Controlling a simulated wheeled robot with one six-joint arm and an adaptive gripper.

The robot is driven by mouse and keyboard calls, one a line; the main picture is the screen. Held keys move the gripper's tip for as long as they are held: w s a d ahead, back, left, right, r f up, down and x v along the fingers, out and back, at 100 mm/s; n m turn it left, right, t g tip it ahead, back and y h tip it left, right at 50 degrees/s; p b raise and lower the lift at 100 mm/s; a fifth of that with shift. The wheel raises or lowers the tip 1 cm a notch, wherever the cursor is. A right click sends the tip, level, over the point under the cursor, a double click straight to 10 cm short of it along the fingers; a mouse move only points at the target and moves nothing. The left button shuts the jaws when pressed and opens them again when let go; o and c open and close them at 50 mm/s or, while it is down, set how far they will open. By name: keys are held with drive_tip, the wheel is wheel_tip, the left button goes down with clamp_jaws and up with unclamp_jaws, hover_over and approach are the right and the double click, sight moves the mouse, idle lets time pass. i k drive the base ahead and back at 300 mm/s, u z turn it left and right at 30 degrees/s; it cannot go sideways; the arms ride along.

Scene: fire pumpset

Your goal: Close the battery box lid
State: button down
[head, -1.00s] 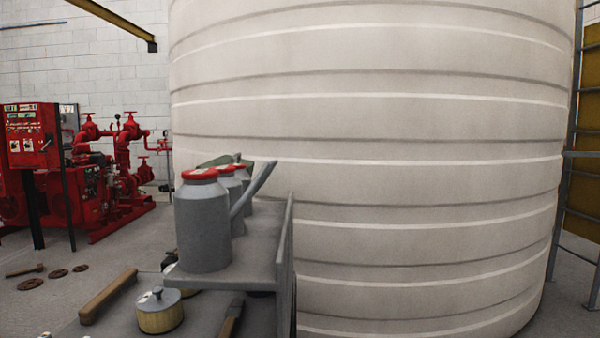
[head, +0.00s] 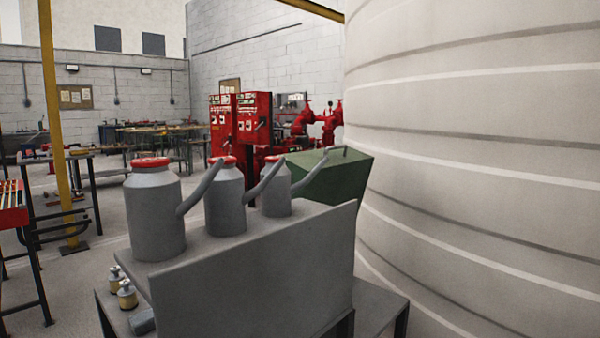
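No thing in the head view can be made out for certain as the battery box or its lid. A green box (head: 332,180) with a sloped top and a small handle stands behind the grey cans, beside the big tank. I cannot tell whether it is the battery box, and its lower part is hidden by the cans and their stand. The red pumpset (head: 262,125) with its control cabinets is farther back, partly hidden by the green box. My gripper is not in view.
A grey stand (head: 250,280) with three red-topped cans (head: 155,215) fills the near middle. The large pale tank (head: 480,170) blocks the right side. A yellow post (head: 60,140) and a dark table frame stand at left. Open floor lies between them and the stand.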

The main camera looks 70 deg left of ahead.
sight(344, 178)
drive_tip(key=u, duration=0.95)
drive_tip(key=i, duration=0.9)
drive_tip(key=u, duration=1.1)
drive_tip(key=i, duration=0.15)
drive_tip(key=u, duration=0.1)
